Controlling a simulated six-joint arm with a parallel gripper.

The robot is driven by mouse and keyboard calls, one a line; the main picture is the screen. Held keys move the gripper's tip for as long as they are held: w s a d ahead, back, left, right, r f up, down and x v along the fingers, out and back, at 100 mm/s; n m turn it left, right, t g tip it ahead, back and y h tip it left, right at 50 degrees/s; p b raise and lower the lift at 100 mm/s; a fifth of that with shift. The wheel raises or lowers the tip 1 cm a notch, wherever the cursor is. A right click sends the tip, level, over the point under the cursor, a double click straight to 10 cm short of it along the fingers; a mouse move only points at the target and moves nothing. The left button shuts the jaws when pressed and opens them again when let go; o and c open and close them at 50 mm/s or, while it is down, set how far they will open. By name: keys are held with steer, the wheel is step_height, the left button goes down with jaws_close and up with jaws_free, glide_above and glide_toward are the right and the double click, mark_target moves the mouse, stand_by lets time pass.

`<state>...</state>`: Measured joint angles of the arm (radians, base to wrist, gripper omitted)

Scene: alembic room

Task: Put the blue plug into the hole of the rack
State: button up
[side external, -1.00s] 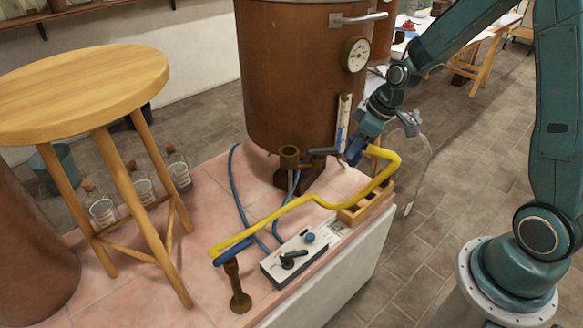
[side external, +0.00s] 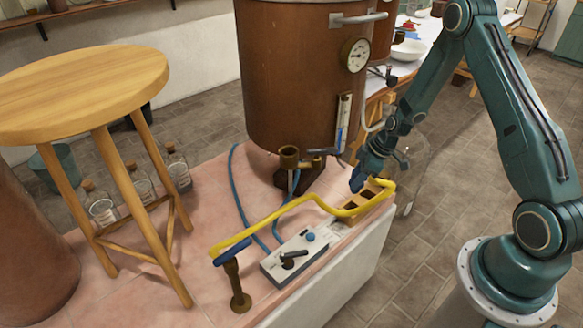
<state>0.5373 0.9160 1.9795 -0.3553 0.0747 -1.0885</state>
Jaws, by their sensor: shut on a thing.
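The wooden rack (side external: 372,205) sits on the pink tiled top near its right edge, with dark square holes in its upper face. My gripper (side external: 361,178) is just above the rack's far left end, pointing down. It is shut on the blue plug (side external: 356,183), which shows as a small dark blue piece at the jaws. The plug's lower end is hard to make out. I cannot tell whether it touches the rack or is over a hole.
A grey control box (side external: 294,256) with a black lever stands left of the rack. A wooden stool (side external: 85,95) stands left.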

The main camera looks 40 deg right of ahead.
mark_target(355, 197)
steer(key=shift+d+f, duration=0.15)
steer(key=shift+f, duration=0.3)
steer(key=shift+f, duration=0.15)
steer(key=shift+f, duration=2.35)
steer(key=shift+f, duration=1.85)
stand_by(3.2)
